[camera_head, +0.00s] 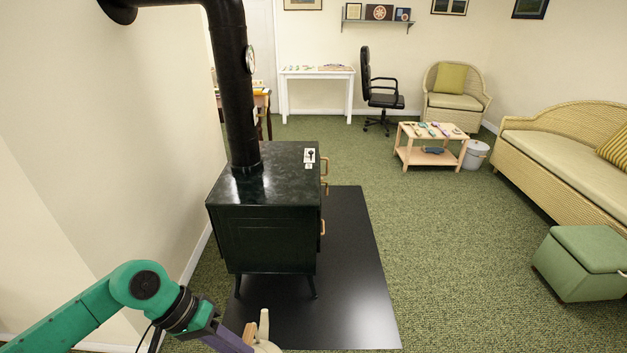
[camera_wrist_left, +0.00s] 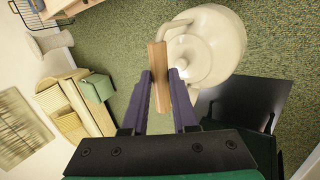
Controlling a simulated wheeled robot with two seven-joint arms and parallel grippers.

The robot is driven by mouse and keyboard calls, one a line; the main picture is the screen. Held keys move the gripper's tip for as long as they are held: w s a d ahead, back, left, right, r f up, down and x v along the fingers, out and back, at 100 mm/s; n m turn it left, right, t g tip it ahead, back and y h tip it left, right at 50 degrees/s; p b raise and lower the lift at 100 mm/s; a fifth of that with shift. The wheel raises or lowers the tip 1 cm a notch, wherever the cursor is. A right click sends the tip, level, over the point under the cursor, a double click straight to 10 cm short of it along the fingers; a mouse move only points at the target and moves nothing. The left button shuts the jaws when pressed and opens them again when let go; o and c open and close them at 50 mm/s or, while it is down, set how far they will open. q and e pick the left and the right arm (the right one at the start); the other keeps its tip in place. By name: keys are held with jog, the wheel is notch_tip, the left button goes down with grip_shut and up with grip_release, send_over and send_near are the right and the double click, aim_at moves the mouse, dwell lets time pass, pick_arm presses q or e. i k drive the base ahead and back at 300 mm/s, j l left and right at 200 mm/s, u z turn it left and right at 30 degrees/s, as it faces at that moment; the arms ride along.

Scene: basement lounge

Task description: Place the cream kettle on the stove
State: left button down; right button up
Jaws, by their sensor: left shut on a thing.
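The cream kettle (camera_wrist_left: 215,48) fills the upper right of the left wrist view. Its wooden handle (camera_wrist_left: 158,60) lies between the fingers of my left gripper (camera_wrist_left: 161,88), which is shut on it. In the head view only a small part of the kettle (camera_head: 264,328) shows at the bottom edge, beside my left gripper (camera_head: 240,346); the rest is cut off. The dark stove (camera_head: 268,240) stands ahead of the gripper, with a flat top (camera_head: 285,168) and a black pipe rising from its back left. The kettle is apart from the stove. My right gripper is not in view.
A black floor plate (camera_head: 358,270) lies under and right of the stove. The stove pipe (camera_head: 233,90) blocks the top's left side. A small item (camera_head: 310,155) sits at the top's right edge. A low table (camera_head: 425,150), sofa and green ottoman (camera_head: 582,262) stand farther right.

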aim_at(281, 185)
jog(key=i+l+z, duration=0.15)
jog(key=i+z, duration=0.65)
jog(key=i+j+z, duration=0.25)
jog(key=i+z, duration=0.2)
jog(key=i+l+z, duration=0.15)
jog(key=i, duration=0.4)
jog(key=i+l+z, duration=0.1)
jog(key=i, duration=0.45)
jog(key=u, duration=0.45)
jog(key=i+u, duration=0.1)
jog(key=u, duration=0.85)
jog(key=i+u, duration=0.1)
jog(key=u, duration=0.4)
